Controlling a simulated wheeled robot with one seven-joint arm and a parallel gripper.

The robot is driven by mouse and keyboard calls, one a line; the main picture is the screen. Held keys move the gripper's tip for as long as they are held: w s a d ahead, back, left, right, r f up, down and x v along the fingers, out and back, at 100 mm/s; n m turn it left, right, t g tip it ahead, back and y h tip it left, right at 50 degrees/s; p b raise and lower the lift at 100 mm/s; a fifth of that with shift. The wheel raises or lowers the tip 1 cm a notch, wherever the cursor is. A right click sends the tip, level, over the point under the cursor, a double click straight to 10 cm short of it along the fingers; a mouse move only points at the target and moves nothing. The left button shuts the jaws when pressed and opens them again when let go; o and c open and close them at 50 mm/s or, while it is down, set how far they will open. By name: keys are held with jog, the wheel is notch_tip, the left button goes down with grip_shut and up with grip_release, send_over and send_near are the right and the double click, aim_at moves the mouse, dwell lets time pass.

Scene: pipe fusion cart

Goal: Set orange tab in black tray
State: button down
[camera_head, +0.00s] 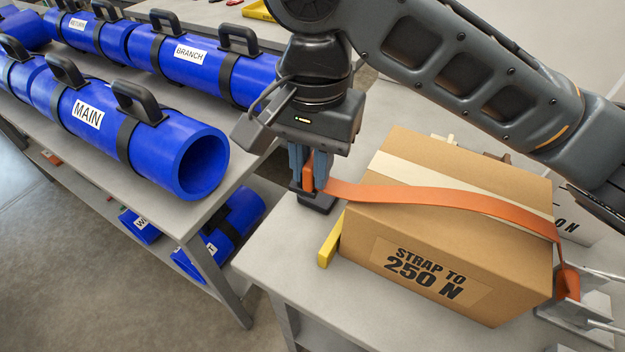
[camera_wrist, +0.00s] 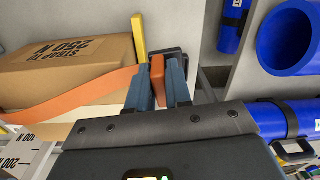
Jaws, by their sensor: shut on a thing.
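The orange tab (camera_head: 308,171) is at the end of an orange strap (camera_head: 430,197). My gripper (camera_head: 308,180) points down and is shut on the tab, also seen between the blue fingers in the wrist view (camera_wrist: 158,80). The strap runs from the tab across the top of a cardboard box (camera_head: 470,250) and down its right side. The black tray (camera_head: 318,204) sits on the table left of the box, directly below the fingertips. In the wrist view its dark edge (camera_wrist: 180,54) shows behind the fingers. The fingers hide whether the tab touches the tray.
A yellow bar (camera_head: 330,240) lies by the box's left edge, close to the tray. Blue pipes with black handles, one labelled MAIN (camera_head: 110,120), lie on a bench at left. The strap's far end meets a grey metal bracket (camera_head: 580,308) at right. Bare table lies in front of the box.

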jog(key=w+d+r+m+p, duration=0.1)
jog(key=w+d+r+p, duration=0.1)
jog(key=w+r+p, duration=0.3)
jog(key=shift+m, duration=0.3)
jog(key=w+f+b, duration=0.1)
jog(key=f, duration=0.5)
jog(key=w+f+b, duration=0.1)
jog(key=f, duration=0.5)
jog(key=w+f+b, duration=0.1)
jog(key=w+f, duration=0.1)
jog(key=f, duration=0.4)
jog(key=shift+d+f+b, duration=0.3)
jog(key=shift+d+b, duration=0.1)
jog(key=shift+s+f, duration=0.1)
jog(key=c, duration=1.1)
grip_release()
jog(key=shift+o, duration=0.2)
notch_tip(320, 180, up, 12)
jog(key=b, duration=0.1)
